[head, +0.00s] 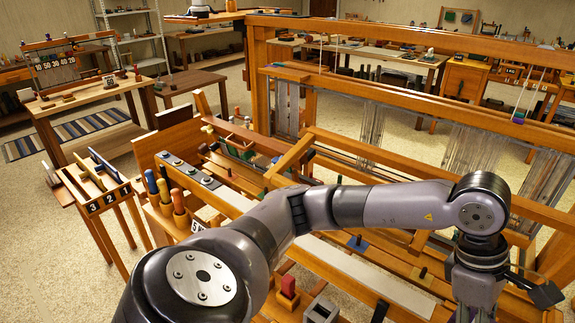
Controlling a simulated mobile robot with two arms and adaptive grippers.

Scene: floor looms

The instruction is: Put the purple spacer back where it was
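I cannot pick out the purple spacer with certainty. A small purple and green thing (518,117) sits at the foot of a cord on the loom's upper beam, too small to identify. My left arm comes in from the lower left and stretches across the loom to the right. My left gripper (515,298) hangs at the lower right, over the right part of the loom. Dark finger parts show there, but its lower end is cut off by the frame, so its opening and any held thing are hidden. My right gripper is out of view.
The large wooden loom (400,92) fills the middle and right. A rack of colored-handled tools (165,190) stands left of centre, near a numbered stand (108,198). A red block (288,287) and a grey square holder (321,310) are at the bottom. Open floor lies left.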

